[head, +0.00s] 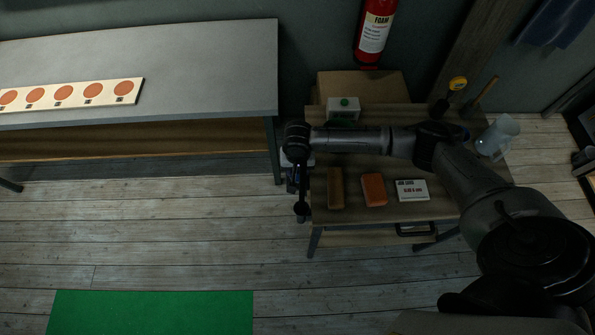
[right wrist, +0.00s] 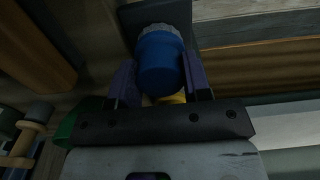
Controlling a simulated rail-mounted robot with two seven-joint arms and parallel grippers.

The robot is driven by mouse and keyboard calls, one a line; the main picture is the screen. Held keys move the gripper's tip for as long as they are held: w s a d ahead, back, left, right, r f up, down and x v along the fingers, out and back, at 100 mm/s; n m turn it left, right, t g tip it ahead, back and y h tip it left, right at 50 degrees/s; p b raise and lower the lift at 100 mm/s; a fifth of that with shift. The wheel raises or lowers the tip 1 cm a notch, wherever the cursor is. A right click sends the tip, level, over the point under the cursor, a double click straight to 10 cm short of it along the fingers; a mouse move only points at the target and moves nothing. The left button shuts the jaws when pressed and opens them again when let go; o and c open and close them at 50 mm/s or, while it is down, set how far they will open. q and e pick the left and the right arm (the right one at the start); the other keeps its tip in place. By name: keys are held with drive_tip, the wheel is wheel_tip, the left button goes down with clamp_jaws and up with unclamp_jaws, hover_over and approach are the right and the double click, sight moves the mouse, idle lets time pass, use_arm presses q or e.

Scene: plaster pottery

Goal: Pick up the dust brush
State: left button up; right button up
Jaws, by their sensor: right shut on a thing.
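My right gripper (head: 297,190) is at the left edge of the small wooden table, pointing down at the end of an arm reaching in from the right. In the right wrist view its two jaws (right wrist: 160,82) are shut on a blue round-ended thing (right wrist: 160,62) with a pale ridged rim. A bit of yellow shows below it. I cannot tell whether this is the dust brush. A thin wooden-handled tool (head: 488,91) stands at the table's back right; its lower end is unclear. My left gripper is not in view.
A grey workbench (head: 200,70) stands left. The floor in front is clear around a green mat (head: 150,312).

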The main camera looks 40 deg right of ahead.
drive_tip(key=shift+r, duration=0.15)
drive_tip(key=shift+r, duration=0.65)
wheel_tip(320, 180, up, 26)
drive_tip(key=p, duration=0.4)
drive_tip(key=shift+r, duration=0.25)
drive_tip(key=o, duration=0.4)
drive_tip(key=shift+c, duration=1.1)
